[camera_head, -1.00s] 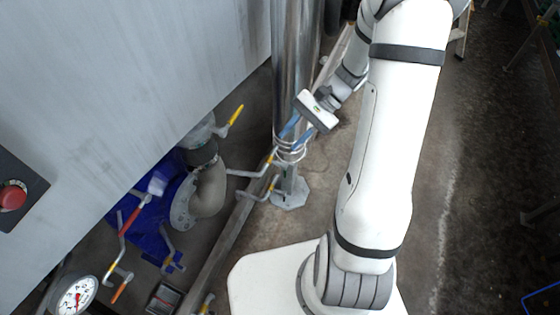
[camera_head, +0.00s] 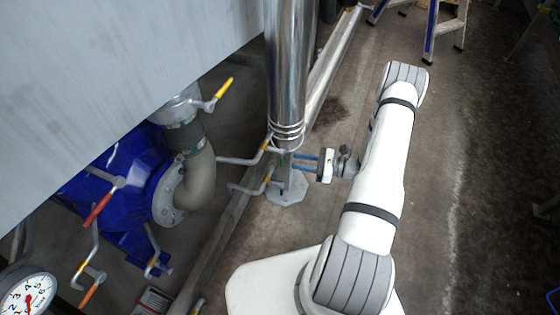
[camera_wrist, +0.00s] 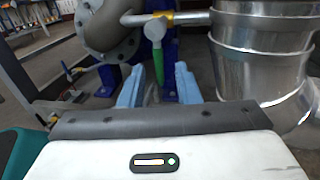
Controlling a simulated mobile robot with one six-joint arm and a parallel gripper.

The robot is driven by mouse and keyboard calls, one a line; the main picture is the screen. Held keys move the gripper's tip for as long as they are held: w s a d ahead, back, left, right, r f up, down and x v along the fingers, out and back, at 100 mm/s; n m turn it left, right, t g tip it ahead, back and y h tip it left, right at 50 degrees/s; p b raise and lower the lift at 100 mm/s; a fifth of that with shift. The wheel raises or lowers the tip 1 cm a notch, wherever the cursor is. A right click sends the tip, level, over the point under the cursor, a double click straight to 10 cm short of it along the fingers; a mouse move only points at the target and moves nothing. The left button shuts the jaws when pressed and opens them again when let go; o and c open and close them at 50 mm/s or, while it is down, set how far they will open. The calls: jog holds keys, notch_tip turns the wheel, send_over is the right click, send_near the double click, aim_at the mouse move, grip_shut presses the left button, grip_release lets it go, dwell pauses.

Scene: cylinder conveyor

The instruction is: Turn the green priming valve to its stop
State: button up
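The green valve handle (camera_wrist: 158,66) hangs down from a grey round valve body (camera_wrist: 155,30) in the wrist view, just below a horizontal pipe. My gripper (camera_wrist: 159,74) has its two blue fingers spread, one to each side of the green handle in the picture. Whether the handle lies fully between the fingers in depth I cannot tell; no contact shows. In the head view my gripper (camera_head: 304,161) points left at the foot of the shiny steel column.
The steel column (camera_head: 290,80) stands close to my gripper, also right in the wrist view (camera_wrist: 262,70). Yellow-handled valves (camera_head: 223,88), a red handle (camera_head: 98,209), a blue pump (camera_head: 115,185), a grey elbow pipe (camera_head: 197,180) and a gauge (camera_head: 27,297) lie left.

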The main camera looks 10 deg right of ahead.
aim_at(282, 158)
jog(key=b+x, duration=0.1)
jog(key=x, duration=0.5)
jog(key=shift+w+a, duration=0.1)
jog(key=shift+a, duration=0.2)
grip_shut()
